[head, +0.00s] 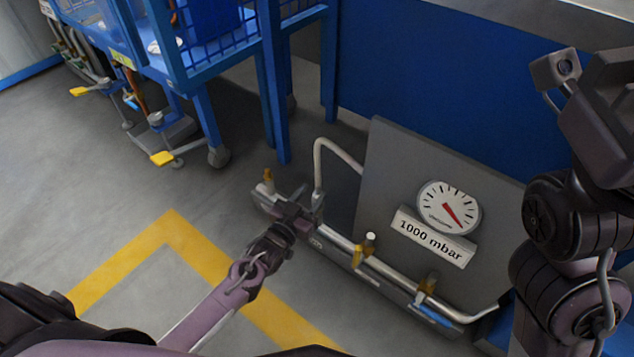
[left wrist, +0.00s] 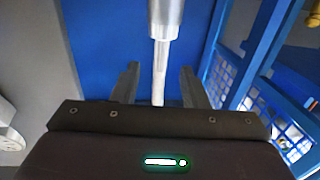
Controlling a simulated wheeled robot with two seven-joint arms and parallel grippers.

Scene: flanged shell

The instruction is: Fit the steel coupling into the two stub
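A steel tube (left wrist: 160,70) runs down from a thicker steel cylinder (left wrist: 163,18) in the left wrist view. I cannot tell for certain whether this cylinder is the coupling. My left gripper (left wrist: 158,88) has its two fingers apart, one on each side of the tube, with gaps showing. In the head view my left gripper (head: 302,203) is at the left end of the pipe run (head: 390,268), close to the foot of a bent steel pipe (head: 325,148). The stubs are not clearly distinguishable. My right arm is at the right edge; its fingertips do not show.
A grey panel (head: 385,180) carries a pressure gauge (head: 449,207) and a 1000 mbar label (head: 433,237). Brass valves (head: 363,250) sit along the pipe run. A blue wheeled trolley (head: 205,115) stands behind at left. Floor with yellow lines (head: 125,262) is open at left.

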